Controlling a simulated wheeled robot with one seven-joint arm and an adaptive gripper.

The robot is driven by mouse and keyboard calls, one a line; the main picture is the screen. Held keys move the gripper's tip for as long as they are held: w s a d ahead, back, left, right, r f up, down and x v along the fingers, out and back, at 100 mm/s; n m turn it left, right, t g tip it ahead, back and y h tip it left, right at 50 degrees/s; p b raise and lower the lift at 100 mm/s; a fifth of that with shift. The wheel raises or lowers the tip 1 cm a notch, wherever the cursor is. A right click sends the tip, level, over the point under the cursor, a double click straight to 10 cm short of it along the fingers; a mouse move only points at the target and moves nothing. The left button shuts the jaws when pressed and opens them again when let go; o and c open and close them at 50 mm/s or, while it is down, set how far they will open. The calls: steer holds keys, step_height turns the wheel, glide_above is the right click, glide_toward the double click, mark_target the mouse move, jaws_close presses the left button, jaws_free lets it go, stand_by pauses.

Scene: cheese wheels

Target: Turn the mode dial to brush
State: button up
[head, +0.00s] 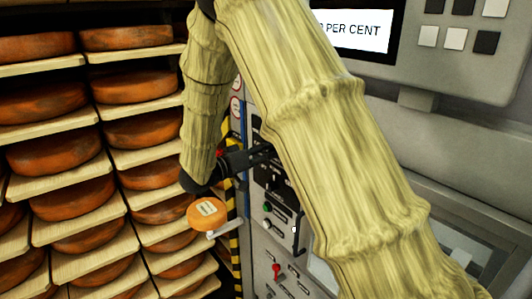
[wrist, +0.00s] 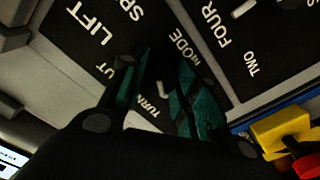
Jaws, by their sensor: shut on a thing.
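The mode dial (wrist: 161,88) is a dark knob with a short white mark, seen between my fingers in the wrist view under the word MODE. My gripper (wrist: 160,80) has its two dark green pads closed on the dial's sides. Labels around it read TURN and partly hidden words; I cannot read "brush" or tell which setting the mark points at.
Racks of orange cheese wheels (head: 60,152) on pale boards fill the left. A round orange thing with a pale label (head: 207,213) is below my wrist. A yellow block with a red part (wrist: 282,130) is close to my gripper's right. A screen (head: 352,30) is above.

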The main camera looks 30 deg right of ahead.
stand_by(0.8)
steer(key=o, duration=1)
steer(key=shift+a, duration=0.1)
steer(key=a, duration=0.8)
steer(key=s+a, duration=0.1)
steer(key=a, duration=0.3)
